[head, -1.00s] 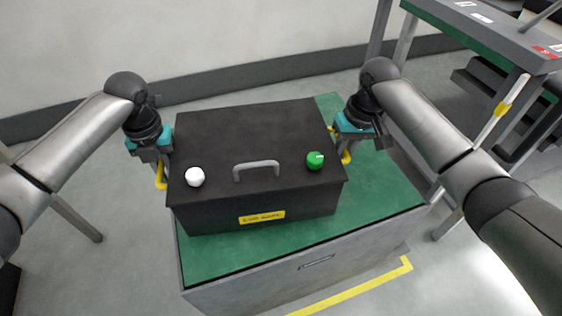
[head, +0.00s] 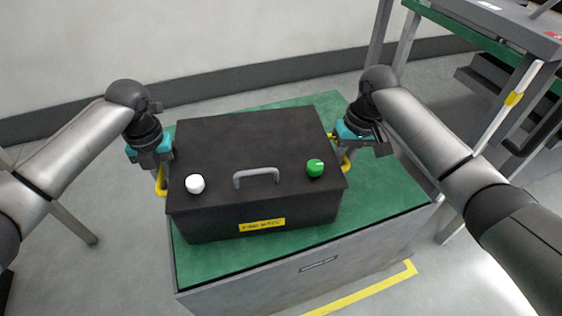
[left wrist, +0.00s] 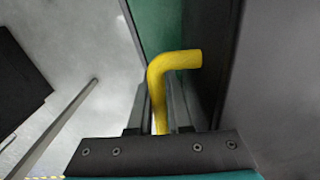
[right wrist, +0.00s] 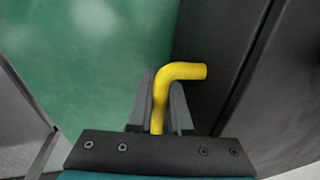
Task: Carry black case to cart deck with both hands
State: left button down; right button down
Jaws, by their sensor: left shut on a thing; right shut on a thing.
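The black case (head: 255,140) is over the green top of a grey cart (head: 240,263); I cannot tell whether it touches the top. It has a grey lid handle, a white knob (head: 195,184), a green knob (head: 315,168) and a yellow label. My left gripper (head: 161,178) is shut on the yellow side handle (left wrist: 160,88) at the case's left. My right gripper (head: 346,158) is shut on the yellow side handle (right wrist: 162,92) at its right. Both wrist views show the handles between the fingers. The case's underside is hidden.
A rack with a green-edged shelf (head: 470,35) and a yellow-marked post stands at the right. A yellow floor line (head: 365,290) runs in front of the cart. Bare green top shows in front of, behind and right of the case.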

pick_arm(q)
jog(key=shift+a+f+b, duration=0.15)
jog(key=shift+f+b, duration=0.15)
jog(key=shift+f, duration=0.1)
pick_arm(e)
jog(key=shift+d+f, duration=0.1)
jog(key=shift+f, duration=0.3)
pick_arm(q)
jog(key=c, duration=1.3)
grip_release()
jog(key=shift+f, duration=0.15)
pick_arm(e)
jog(key=c, duration=1.3)
grip_release()
jog(key=shift+f, duration=0.15)
pick_arm(q)
jog(key=o, duration=0.5)
jog(key=shift+c, duration=0.2)
pick_arm(e)
jog(key=o, duration=0.5)
jog(key=shift+c, duration=0.2)
jog(key=shift+a, duration=0.2)
